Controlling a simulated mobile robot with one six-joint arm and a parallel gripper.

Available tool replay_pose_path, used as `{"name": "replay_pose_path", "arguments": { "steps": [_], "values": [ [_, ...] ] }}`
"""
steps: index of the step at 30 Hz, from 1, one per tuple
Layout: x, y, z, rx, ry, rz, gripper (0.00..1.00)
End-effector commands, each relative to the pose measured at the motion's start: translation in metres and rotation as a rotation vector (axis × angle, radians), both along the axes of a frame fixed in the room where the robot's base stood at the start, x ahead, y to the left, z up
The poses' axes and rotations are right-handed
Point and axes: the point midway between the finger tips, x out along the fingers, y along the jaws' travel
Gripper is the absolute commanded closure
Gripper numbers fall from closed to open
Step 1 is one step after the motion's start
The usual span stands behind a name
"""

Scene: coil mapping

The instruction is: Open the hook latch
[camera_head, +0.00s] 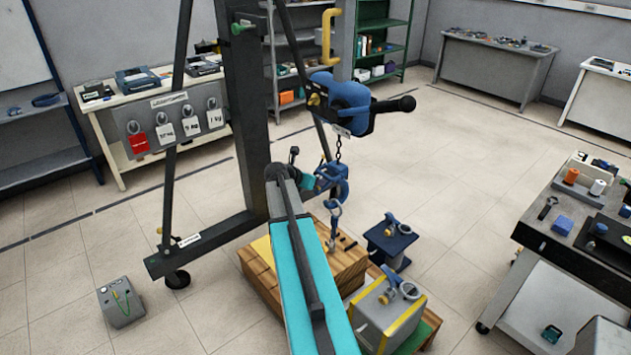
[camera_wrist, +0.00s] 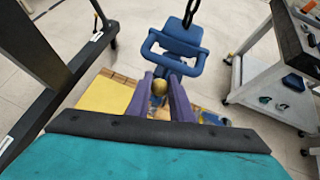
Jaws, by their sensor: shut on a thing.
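A blue hook block (camera_head: 333,180) hangs on a dark chain (camera_head: 338,149) from the blue hoist on the gantry. Its hook (camera_head: 335,212) hangs below it, over the wooden platform. In the wrist view, the blue block (camera_wrist: 178,45) with its handle-like frame is straight ahead. My gripper (camera_wrist: 160,84) has its two purple fingers shut on a small brass knob (camera_wrist: 159,87), which appears to belong to the hook latch. The fingers and knob cover much of the hook, so the latch's angle cannot be told.
The blue hoist (camera_head: 345,93) is above, on the dark gantry (camera_head: 245,130). A wooden platform (camera_head: 350,268) lies below. A grey load with yellow edges (camera_head: 390,318) and a dark blue weight (camera_head: 390,243) stand to the right. A cart (camera_head: 570,250) is further right, past open floor.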

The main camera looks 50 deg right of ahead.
Motion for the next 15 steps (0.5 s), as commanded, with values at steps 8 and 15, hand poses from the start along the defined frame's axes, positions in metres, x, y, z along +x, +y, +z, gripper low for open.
{"name": "replay_pose_path", "arguments": {
  "steps": [8,15],
  "values": [
    [0.0004,-0.0010,0.0032,-0.008,0.004,0.002,1.00],
    [0.0019,0.0005,0.0030,-0.007,0.003,0.004,0.64]
  ]
}}
